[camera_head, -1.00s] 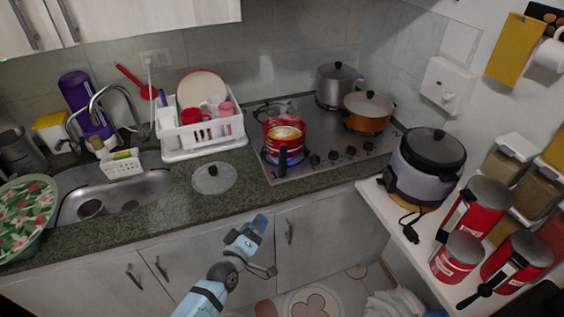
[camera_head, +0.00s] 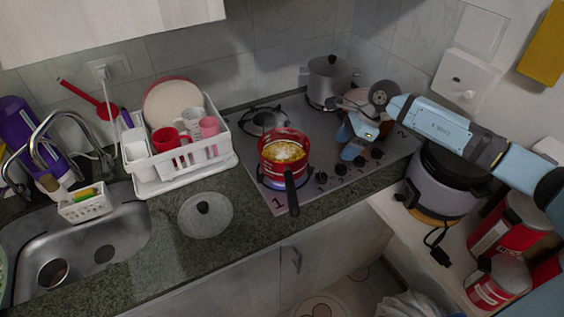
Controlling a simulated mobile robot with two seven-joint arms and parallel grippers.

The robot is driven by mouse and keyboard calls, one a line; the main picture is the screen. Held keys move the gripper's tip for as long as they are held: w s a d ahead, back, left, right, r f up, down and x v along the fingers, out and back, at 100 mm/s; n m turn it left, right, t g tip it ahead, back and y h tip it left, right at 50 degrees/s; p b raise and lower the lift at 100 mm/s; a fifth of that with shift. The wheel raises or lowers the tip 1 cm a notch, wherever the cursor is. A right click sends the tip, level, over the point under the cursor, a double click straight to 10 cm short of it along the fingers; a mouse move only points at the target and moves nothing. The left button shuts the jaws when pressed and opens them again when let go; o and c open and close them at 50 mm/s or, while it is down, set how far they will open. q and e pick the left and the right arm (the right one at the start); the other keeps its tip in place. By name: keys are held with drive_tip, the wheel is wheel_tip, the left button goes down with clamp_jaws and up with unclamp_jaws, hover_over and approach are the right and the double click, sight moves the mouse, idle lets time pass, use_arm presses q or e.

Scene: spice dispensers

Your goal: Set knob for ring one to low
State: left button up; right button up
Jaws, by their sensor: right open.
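Several black knobs stand in a row along the front right of the stove (camera_head: 232,124). The leftmost knob (camera_head: 321,177) is right of the red pot's handle; its setting is too small to read. A printed "1" (camera_head: 277,203) marks the stove's front left corner. A red pot (camera_head: 283,150) with yellowish food sits on the front left burner, with blue flame under it. My right gripper (camera_head: 357,139) is open above the right part of the stove, behind the knob row, and partly hides the orange pot (camera_head: 352,98). My left gripper is out of view.
A grey lidded pot (camera_head: 329,82) stands at the back of the stove. A glass lid (camera_head: 205,215) lies on the counter (camera_head: 165,262) left of the stove, in front of the white dish rack (camera_head: 155,187). A rice cooker (camera_head: 436,190) stands at right, under my right arm.

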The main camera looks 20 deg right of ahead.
sight(323, 174)
drive_tip(key=p+x, duration=0.1)
drive_tip(key=x, duration=0.2)
drive_tip(key=p+x, duration=0.1)
drive_tip(key=x, duration=0.3)
drive_tip(key=d+x, duration=0.1)
drive_tip(key=x, duration=0.3)
drive_tip(key=shift+w+f+p, duration=0.4)
drive_tip(key=shift+w+a+f+h, duration=0.1)
drive_tip(key=shift+a+f+h, duration=0.2)
drive_tip(key=shift+f, duration=0.35)
drive_tip(key=shift+w+f, duration=0.1)
drive_tip(key=c, duration=0.7)
drive_tip(key=o, duration=0.7)
drive_tip(key=shift+s, duration=0.2)
drive_tip(key=shift+w, duration=0.1)
